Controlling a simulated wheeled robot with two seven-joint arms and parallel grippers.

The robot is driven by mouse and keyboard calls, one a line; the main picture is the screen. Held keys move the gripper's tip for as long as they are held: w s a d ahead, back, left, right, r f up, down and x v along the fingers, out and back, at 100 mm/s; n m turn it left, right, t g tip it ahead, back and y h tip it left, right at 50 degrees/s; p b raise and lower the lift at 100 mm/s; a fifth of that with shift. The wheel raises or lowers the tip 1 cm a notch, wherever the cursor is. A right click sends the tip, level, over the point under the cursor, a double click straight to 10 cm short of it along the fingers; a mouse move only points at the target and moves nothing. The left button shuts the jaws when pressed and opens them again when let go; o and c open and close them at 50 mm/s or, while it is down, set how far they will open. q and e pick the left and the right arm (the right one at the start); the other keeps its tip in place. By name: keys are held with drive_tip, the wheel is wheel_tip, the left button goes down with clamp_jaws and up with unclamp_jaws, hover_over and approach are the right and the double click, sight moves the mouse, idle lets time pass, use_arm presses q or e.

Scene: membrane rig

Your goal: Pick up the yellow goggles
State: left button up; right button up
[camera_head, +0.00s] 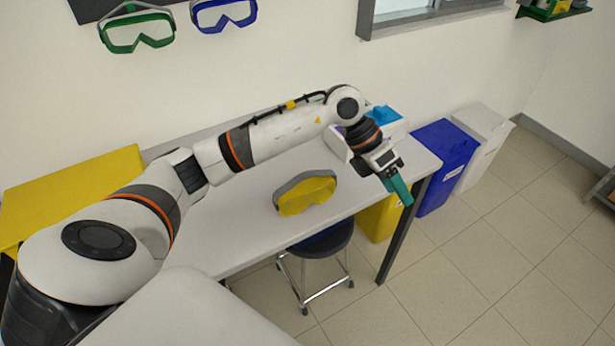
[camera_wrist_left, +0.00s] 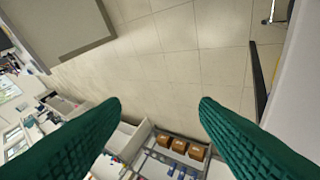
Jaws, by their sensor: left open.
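The yellow goggles (camera_head: 306,194) with a grey strap lie on the white table (camera_head: 236,232) in the head view, near its front edge. My left arm reaches in from the left over the table. My left gripper (camera_head: 402,190) has green fingers and is to the right of the goggles, by the table's right edge, apart from them. In the left wrist view my left gripper (camera_wrist_left: 160,105) shows its two green fingers spread wide with nothing between them. The goggles are not in the left wrist view. My right gripper is not in view.
Green goggles (camera_head: 137,32) and blue goggles (camera_head: 224,14) hang on the wall. A box with a blue top (camera_head: 384,117) stands at the table's back right. A stool (camera_head: 322,244) is at the front. Yellow, blue (camera_head: 444,158) and white (camera_head: 484,140) bins stand right.

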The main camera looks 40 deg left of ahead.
use_arm(q)
drive_tip(key=w+a+y, duration=0.2)
drive_tip(key=a+y, duration=0.3)
drive_tip(key=a, duration=0.6)
drive_tip(key=r+n+g+y, duration=0.1)
drive_tip(key=r+n+y, duration=0.1)
drive_tip(key=y, duration=0.1)
hover_over(324, 174)
wheel_tip(324, 174, down, 6)
drive_tip(key=shift+s+r+p, duration=0.15)
drive_tip(key=shift+r+p, duration=0.1)
drive_tip(key=shift+p, duration=0.95)
drive_tip(key=shift+f, duration=0.6)
drive_tip(key=shift+f+p, duration=0.35)
drive_tip(key=shift+p, duration=0.2)
wheel_tip(324, 174, down, 4)
drive_tip(key=shift+r+p, duration=0.15)
drive_tip(key=shift+p, duration=0.75)
drive_tip(key=shift+f, duration=0.4)
